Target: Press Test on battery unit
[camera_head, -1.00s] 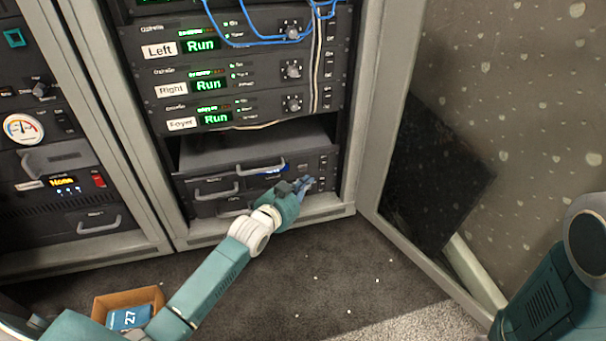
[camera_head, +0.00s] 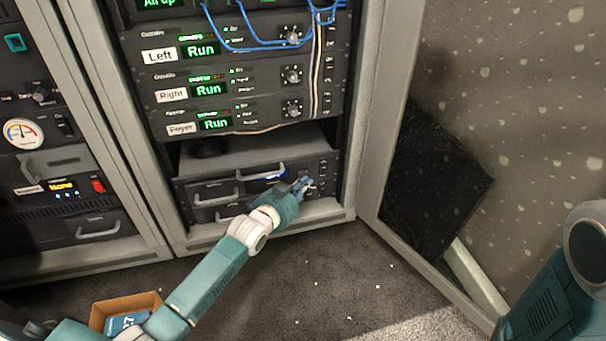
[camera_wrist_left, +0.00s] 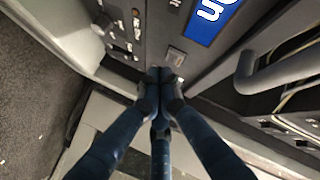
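The battery unit (camera_head: 312,163) is the dark unit low in the right-hand rack, with bar handles and a small blue display. In the left wrist view its blue display (camera_wrist_left: 210,14) reads "On", partly cut off. A small square button (camera_wrist_left: 175,55) sits below that display; its label is too small to read. My left gripper (camera_head: 302,187) is at the right part of the unit's front. In the left wrist view its fingertips (camera_wrist_left: 165,76) are together, empty, just below the square button. Contact cannot be told. My right gripper is out of view.
Bar handles (camera_head: 262,173) stick out from the unit's front. Amplifiers labelled Left, Right and Foyer (camera_head: 182,128) sit above, with hanging blue cables (camera_head: 260,45). A cardboard box (camera_head: 105,311) stands on the floor. The rack's door frame (camera_head: 420,260) is at right.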

